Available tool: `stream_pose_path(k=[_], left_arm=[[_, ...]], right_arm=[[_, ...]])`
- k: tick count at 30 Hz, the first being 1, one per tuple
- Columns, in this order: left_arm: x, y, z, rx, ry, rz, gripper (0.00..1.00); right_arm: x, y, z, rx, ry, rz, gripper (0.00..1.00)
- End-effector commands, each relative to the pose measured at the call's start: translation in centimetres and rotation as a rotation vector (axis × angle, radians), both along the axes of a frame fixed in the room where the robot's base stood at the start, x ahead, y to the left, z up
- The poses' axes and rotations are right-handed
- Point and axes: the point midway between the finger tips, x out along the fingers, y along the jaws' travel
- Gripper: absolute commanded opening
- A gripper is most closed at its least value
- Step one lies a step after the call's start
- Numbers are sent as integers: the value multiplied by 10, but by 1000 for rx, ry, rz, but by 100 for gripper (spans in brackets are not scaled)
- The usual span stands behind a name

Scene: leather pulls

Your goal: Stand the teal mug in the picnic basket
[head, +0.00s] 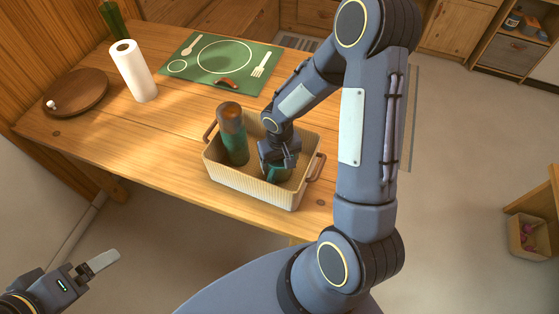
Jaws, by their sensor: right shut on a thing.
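The picnic basket (250,188) is a light woven box with brown handles, near the table's front right edge. The teal mug (277,174) is inside its right part, mostly hidden by my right gripper. My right gripper (279,163) reaches down into the basket and is shut on the mug. I cannot tell whether the mug touches the basket floor. My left gripper (100,262) is at the lower left, off the table and away from the basket; its finger opening is not clear.
A green bottle with a brown top (232,135) stands in the basket's left part, close to the mug. A paper roll (133,70), a round wooden board (76,92) and a green place mat (183,60) are on the table (140,150). The table's front left is clear.

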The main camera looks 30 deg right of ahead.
Motion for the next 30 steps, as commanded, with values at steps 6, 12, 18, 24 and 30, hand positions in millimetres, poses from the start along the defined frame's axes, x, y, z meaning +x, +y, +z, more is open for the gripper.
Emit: stream_pose_path(k=[6,12,18,24,30], left_arm=[[0,0,-2,0,0,0,89],[0,0,-4,0,0,0,89],[0,0,-4,0,0,0,89],[0,0,0,0,0,0,89],[0,0,1,0,0,0,89]], right_arm=[[0,0,-1,0,-1,0,43],[0,0,-2,0,0,0,88],[0,0,-2,0,0,0,97],[0,0,1,0,0,0,97],[2,-1,28,-1,-7,-3,97]])
